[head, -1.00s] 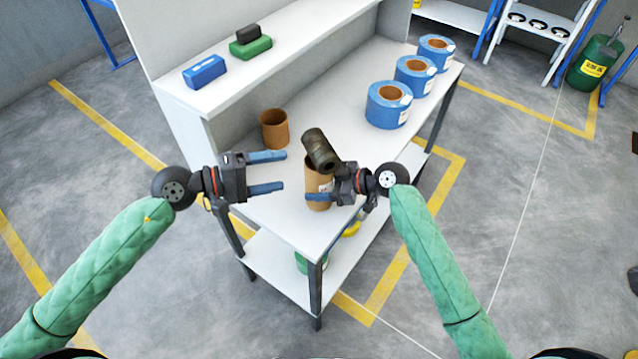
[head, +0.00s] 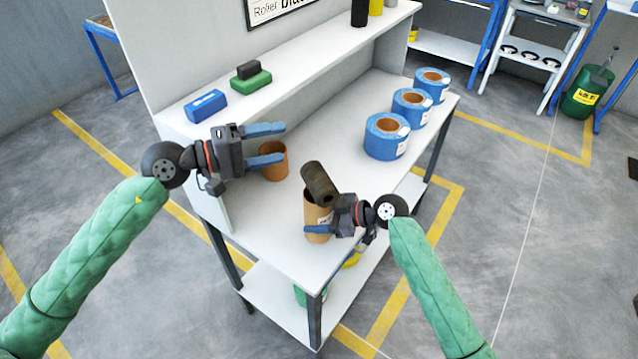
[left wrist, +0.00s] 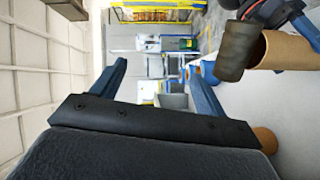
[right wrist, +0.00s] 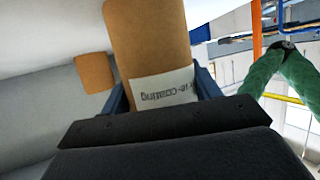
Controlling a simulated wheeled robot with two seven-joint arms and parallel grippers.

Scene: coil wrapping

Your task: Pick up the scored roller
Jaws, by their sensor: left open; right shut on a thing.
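The dark, worn roller (head: 319,183) is tilted at the top of a brown cardboard tube (head: 317,212). I cannot tell whether its lower end is inside the tube. The roller (left wrist: 236,52) and tube (left wrist: 284,50) also show at upper right in the left wrist view. My right gripper (head: 314,229) is shut on the tube, which bears a white label (right wrist: 165,86) reading "re-coating". The roller does not show in the right wrist view. My left gripper (head: 284,142) is open and empty, up and left of the roller.
Another brown tube (head: 273,163) stands on the white table (head: 350,118), just beyond my left fingers. Several blue-wrapped rolls (head: 387,138) line the right side. The raised shelf (head: 300,58) holds a blue block (head: 205,105) and a green block (head: 250,82).

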